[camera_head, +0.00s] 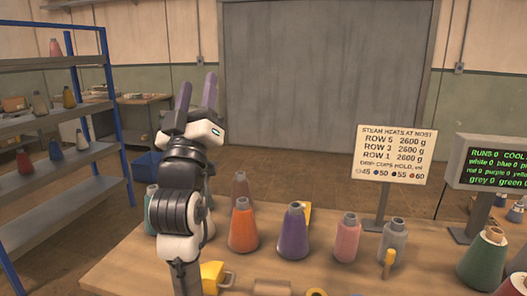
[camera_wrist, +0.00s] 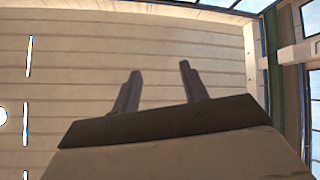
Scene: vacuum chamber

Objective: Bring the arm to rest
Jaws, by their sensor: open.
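My arm stands up from the front of the wooden table in the head view, left of centre. My gripper (camera_head: 196,92) is at its top and points upward, well above the table. Its two purple-grey fingers are apart, with nothing between them. In the wrist view my gripper (camera_wrist: 158,84) also shows open and empty, against the panelled ceiling (camera_wrist: 90,70). My arm hides part of the table's left side and part of a teal cone behind it.
On the table (camera_head: 140,268) stand an orange cone (camera_head: 243,230), a purple cone (camera_head: 293,235), a pink cone (camera_head: 347,240), a grey cone (camera_head: 393,243) and a green cone (camera_head: 482,262). A sign (camera_head: 396,155) and a screen (camera_head: 493,164) stand right. Shelves (camera_head: 60,155) are left.

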